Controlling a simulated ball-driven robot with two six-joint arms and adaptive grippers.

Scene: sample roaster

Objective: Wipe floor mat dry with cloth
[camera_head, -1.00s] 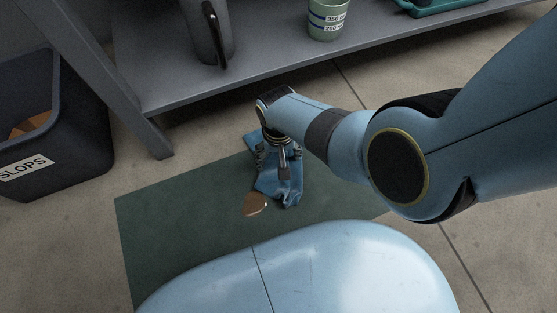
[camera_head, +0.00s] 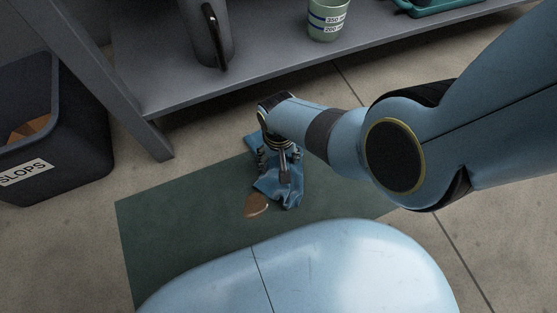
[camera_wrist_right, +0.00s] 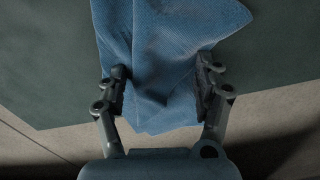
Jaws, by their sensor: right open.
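The dark green floor mat (camera_head: 170,235) lies on the floor in front of the shelf. A brown wet puddle (camera_head: 256,205) shows on the mat. A crumpled blue cloth (camera_head: 290,193) lies at the mat's far edge, just right of the puddle. My right gripper (camera_head: 273,168) is over the cloth, pointing down. In the right wrist view the cloth (camera_wrist_right: 165,55) lies between the two fingers of my right gripper (camera_wrist_right: 162,88), which are spread apart on either side of it. The left gripper is not in view.
A dark bin (camera_head: 70,140) labelled SLOPS stands at the left with brown contents. Bare floor lies right of the mat.

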